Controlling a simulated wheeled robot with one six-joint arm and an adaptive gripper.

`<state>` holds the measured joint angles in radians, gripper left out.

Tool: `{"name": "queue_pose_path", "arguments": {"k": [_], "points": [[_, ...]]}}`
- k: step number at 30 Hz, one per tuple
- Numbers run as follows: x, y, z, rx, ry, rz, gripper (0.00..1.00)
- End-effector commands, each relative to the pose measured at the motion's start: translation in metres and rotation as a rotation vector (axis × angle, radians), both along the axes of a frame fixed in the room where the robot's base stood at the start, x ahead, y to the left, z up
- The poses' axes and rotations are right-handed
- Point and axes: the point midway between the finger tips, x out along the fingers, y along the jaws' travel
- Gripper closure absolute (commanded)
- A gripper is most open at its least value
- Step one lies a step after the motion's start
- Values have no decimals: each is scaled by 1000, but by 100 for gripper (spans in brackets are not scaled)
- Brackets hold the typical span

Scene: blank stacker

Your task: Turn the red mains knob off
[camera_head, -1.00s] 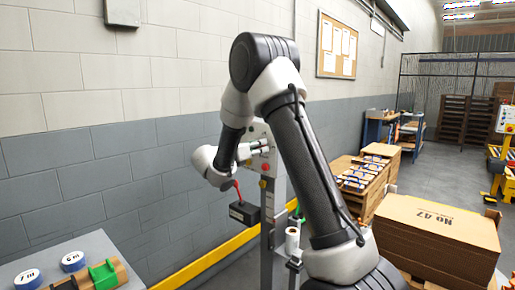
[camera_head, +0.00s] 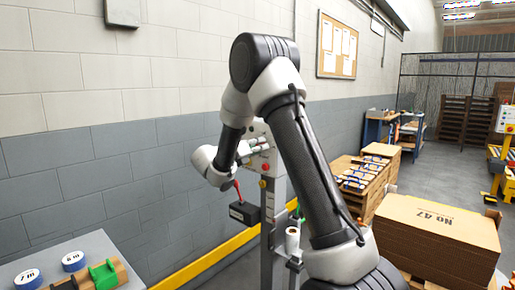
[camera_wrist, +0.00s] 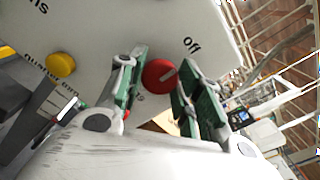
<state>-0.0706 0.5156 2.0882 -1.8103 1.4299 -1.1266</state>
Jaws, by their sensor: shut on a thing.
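The red mains knob (camera_wrist: 159,76) sits on a pale panel (camera_wrist: 110,30) in the wrist view. It lies between the two green-padded fingers of my gripper (camera_wrist: 161,72), which is shut on it. Another label below the knob is mostly hidden by the fingers.
A yellow button (camera_wrist: 61,65) is on the same panel. A yellow rail (camera_head: 215,258) runs low along the wall. Stacked boards (camera_head: 437,235) stand to the right.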

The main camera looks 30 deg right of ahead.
Motion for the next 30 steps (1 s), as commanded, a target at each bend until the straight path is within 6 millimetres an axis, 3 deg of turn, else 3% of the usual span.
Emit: {"name": "queue_pose_path", "arguments": {"k": [5,6,9,20,23,30], "points": [[0,1,0,0,0,2,89],[0,1,0,0,0,2,62],[0,1,0,0,0,2,44],[0,3,0,0,-1,1,44],[-4,13,0,0,-1,4,44],[-21,63,0,0,0,7,44]]}}
